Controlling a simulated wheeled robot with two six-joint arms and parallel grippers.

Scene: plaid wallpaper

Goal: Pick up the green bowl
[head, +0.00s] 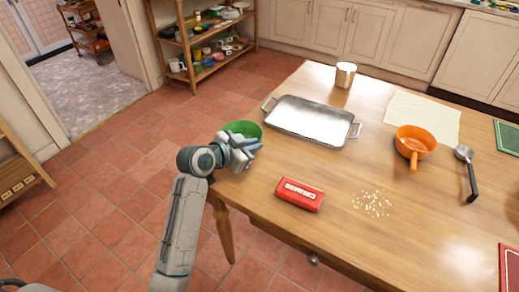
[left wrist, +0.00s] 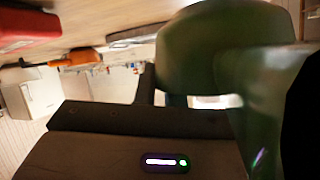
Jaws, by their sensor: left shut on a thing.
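The green bowl (head: 243,128) shows in the head view at the left end of the table, partly hidden behind my left gripper (head: 252,150). My left gripper is shut on the bowl. In the left wrist view the bowl (left wrist: 200,50) fills the upper right, very close to the camera, with the dark gripper (left wrist: 165,100) against it. Whether the bowl touches the table is hard to tell. My right gripper is in neither view.
On the wooden table (head: 330,220) are a metal tray (head: 312,126), a red packet (head: 299,195), a metal cup (head: 345,75), an orange pan (head: 414,143), a ladle (head: 467,172), a cream cloth (head: 424,112) and scattered crumbs (head: 371,204). A shelf (head: 208,45) stands behind.

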